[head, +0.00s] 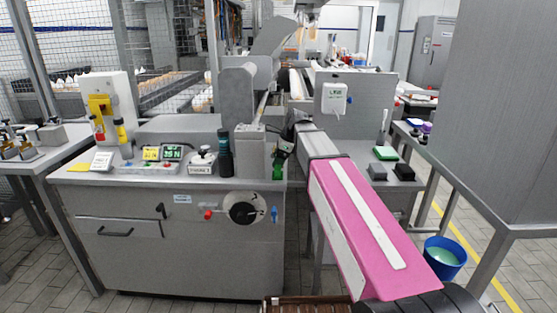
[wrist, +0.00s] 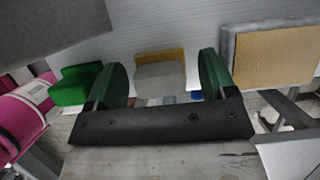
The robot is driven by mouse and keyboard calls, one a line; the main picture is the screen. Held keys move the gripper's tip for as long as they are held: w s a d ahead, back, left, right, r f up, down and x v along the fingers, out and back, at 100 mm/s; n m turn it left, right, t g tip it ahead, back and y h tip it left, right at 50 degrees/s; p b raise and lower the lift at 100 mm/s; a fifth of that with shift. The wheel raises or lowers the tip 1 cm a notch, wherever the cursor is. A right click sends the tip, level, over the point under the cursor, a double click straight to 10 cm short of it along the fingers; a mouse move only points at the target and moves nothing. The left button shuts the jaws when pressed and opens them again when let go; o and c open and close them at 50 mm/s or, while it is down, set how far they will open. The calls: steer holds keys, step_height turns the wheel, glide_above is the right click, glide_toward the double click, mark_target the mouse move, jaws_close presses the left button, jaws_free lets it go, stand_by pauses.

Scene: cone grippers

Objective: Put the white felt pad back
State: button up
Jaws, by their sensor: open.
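My gripper (wrist: 163,82) has two round green fingers, spread apart, in the wrist view. A pale grey block with a tan back (wrist: 160,76) shows beyond and between them. I cannot tell whether this is the white felt pad, or how far it is from the fingers. No finger visibly grips it. In the head view my pink arm reaches from the lower right towards the grey machine; a small green part near its far end (head: 280,158) looks like my gripper. I cannot make out a white felt pad for certain there.
The wrist view has a green block (wrist: 76,85) at left and a large tan-faced block (wrist: 273,57) at right. In the head view a green pad (head: 385,153) and two dark blocks (head: 377,172) lie on the right bench. A blue bucket (head: 444,258) stands on the floor.

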steer(key=v, duration=1.2)
steer(key=shift+s+r, duration=0.1)
steer(key=shift+r, duration=0.05)
